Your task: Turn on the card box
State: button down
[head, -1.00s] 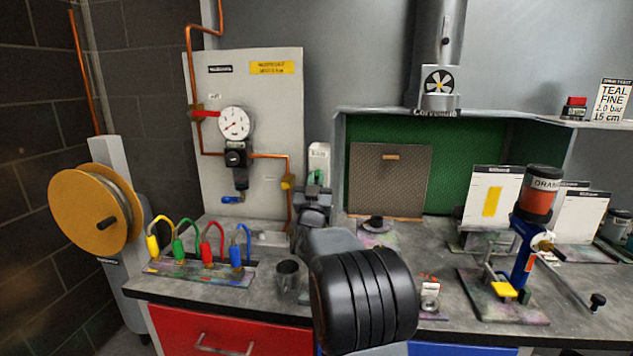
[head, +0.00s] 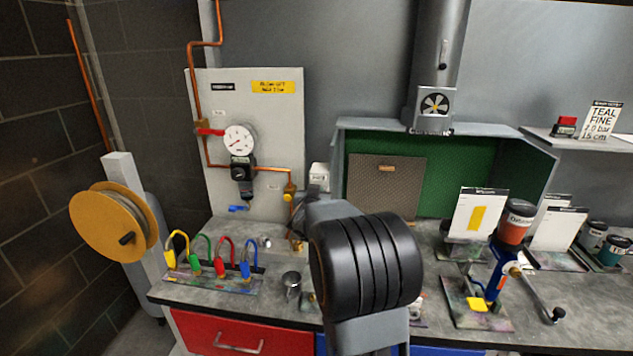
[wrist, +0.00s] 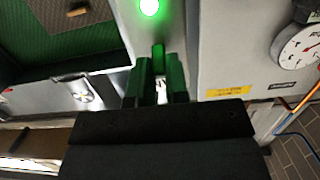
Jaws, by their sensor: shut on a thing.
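The card box (head: 319,174) is a small pale box on the wall beside the gauge panel, mostly hidden by my arm in the head view. In the wrist view its pale grey front (wrist: 183,30) is close ahead, with a round green lamp (wrist: 149,7) lit on it. My gripper (wrist: 158,75) is at the box front below the lamp, its fingers tinted green. In the head view my arm hides the fingers and the lever.
The gauge panel (head: 275,140) with copper pipe is left of the box. The green-lined spray booth (head: 470,170) is right.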

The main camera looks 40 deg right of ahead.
jog(key=shift+g+y+p, duration=0.3)
jog(key=shift+p, duration=0.45)
jog(key=c, duration=1.1)
grip_release()
jog(key=shift+r, duration=0.1)
jog(key=v, duration=1.3)
jog(key=shift+s+a, duration=0.25)
jog(key=shift+s, duration=0.05)
